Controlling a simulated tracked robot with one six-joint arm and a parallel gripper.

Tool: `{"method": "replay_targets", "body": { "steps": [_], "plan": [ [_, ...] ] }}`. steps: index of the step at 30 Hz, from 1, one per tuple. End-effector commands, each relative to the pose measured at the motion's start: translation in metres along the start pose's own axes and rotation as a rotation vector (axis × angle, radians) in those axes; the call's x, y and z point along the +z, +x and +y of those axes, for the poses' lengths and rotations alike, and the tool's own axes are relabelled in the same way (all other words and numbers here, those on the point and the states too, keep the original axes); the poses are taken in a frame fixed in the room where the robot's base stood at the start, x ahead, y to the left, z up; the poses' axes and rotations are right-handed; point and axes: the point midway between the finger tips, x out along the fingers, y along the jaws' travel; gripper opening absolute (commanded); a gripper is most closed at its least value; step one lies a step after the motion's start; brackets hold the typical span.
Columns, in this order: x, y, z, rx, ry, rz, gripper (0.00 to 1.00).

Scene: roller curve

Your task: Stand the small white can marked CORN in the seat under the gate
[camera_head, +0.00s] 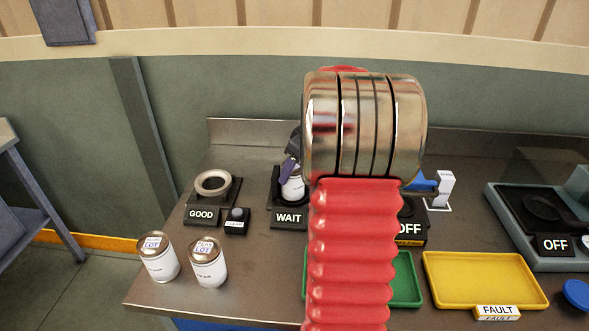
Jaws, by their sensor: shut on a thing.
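A small white can (292,189) is at the black WAIT stand (288,218), left of my red arm. My gripper (292,168), dark and partly hidden behind my arm, is shut on its top. No marking can be read on this can, and I cannot tell whether it rests in the stand or hangs just above it. Two more white cans stand upright at the front left, one (160,261) left of the other (208,266); their small side lettering is unclear. I cannot make out the gate or its seat; my arm covers much of the middle.
The GOOD stand (203,213) holds an empty ring, with a small black button box (236,222) beside it. An OFF sign (409,229), a green tray (405,282) and a yellow FAULT tray (482,304) are right of my arm. Another OFF machine (556,245) stands far right.

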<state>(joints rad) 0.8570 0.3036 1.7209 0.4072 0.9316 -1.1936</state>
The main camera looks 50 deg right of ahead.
Motion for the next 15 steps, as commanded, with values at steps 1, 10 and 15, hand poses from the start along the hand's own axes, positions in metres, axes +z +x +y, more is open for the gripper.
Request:
{"method": "replay_targets", "body": {
  "steps": [1, 10, 15],
  "plan": [
    [-0.0004, -0.0002, 0.0002, 0.001, 0.0, 0.001, 0.11],
    [-0.0006, -0.0004, 0.0005, 0.002, 0.0, 0.002, 0.11],
    [-0.0005, -0.0003, 0.0004, 0.002, 0.0, 0.002, 0.66]
  ]
}}
